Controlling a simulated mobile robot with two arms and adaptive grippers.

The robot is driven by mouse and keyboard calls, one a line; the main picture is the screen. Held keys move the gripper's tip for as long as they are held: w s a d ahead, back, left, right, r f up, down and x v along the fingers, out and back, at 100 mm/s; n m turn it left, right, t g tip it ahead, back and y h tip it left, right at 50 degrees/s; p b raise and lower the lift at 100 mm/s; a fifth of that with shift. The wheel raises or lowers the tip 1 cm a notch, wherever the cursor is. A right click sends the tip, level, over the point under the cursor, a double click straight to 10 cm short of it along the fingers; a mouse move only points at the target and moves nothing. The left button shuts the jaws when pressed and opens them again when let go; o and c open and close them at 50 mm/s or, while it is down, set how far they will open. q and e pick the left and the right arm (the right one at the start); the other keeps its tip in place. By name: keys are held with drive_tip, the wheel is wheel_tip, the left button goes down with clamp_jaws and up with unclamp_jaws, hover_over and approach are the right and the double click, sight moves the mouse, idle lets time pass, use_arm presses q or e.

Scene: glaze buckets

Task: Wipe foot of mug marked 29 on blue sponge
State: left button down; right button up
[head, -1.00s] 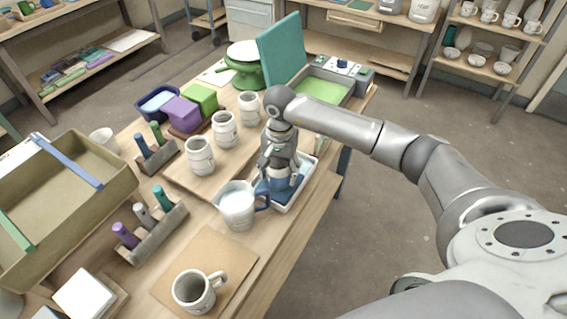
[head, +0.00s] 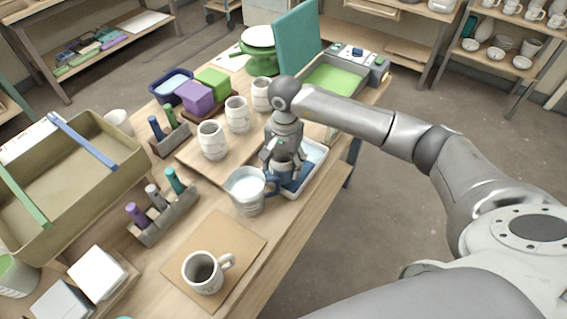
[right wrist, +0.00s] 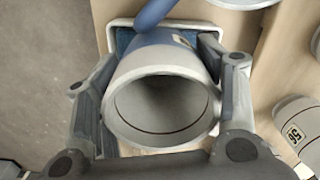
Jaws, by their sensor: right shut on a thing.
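My right gripper (right wrist: 160,95) is shut around a blue-and-white mug, whose wide pale rim (right wrist: 113,120) and open mouth face the right wrist camera. Its blue handle (right wrist: 155,14) points to the top of that view and also shows in the head view (head: 272,184). A mark on its side is only partly seen and I cannot read it. The blue sponge (right wrist: 123,40) lies beneath the mug in a white tray (head: 318,152). The mug's foot is hidden, so I cannot tell whether it touches the sponge. My left gripper is not in view.
A pale bucket (head: 246,192) stands close beside the held mug. Several white mugs stand on a board (head: 190,155); one is marked 56 (right wrist: 297,132). Another mug (head: 203,271) stands on a brown mat at the front. An open box (head: 70,190) fills the left.

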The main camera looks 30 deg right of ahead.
wheel_tip(320, 180, up, 6)
drive_tip(key=p, duration=0.2)
idle(0.8)
